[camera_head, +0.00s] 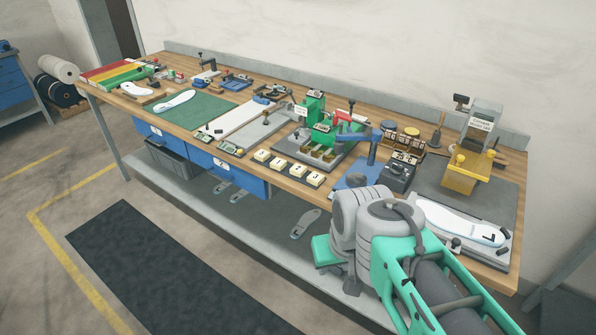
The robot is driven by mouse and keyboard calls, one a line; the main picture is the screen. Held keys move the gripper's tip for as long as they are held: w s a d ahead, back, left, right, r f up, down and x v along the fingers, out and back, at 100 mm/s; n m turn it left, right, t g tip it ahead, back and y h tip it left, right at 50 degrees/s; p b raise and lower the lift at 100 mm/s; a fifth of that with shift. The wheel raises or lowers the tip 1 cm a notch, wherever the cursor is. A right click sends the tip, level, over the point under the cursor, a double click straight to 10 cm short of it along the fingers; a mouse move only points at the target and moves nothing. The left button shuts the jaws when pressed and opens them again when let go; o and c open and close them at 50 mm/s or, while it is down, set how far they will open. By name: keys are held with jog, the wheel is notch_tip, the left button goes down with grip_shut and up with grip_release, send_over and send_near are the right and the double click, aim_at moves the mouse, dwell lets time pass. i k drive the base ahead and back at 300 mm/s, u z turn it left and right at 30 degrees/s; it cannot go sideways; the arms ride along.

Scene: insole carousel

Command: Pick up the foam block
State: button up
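I cannot pick out a foam block for certain in the head view; many items on the bench are too small to tell. Several small cream blocks with dark markings, among them a front one (315,179), lie in a row near the bench's front edge. My grey and teal arm rises at the lower right, in front of the bench, and hides part of its front edge and the shelf below. My gripper's fingers do not show.
The long wooden workbench (292,187) is crowded with fixtures. A green mat (200,112) lies at its left, a yellow fixture (462,178) and a white insole (455,222) at its right. Blue drawers (228,173) hang below. A dark floor mat (150,270) lies in front.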

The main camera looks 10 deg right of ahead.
aim_at(297, 169)
jog(key=u, duration=0.55)
jog(key=k, duration=1.3)
jog(key=u, duration=1.1)
jog(key=i, duration=2.7)
jog(key=z, duration=0.8)
jog(key=i, duration=0.8)
jog(key=z, duration=1.4)
jog(key=i, duration=0.5)
jog(key=z, duration=0.4)
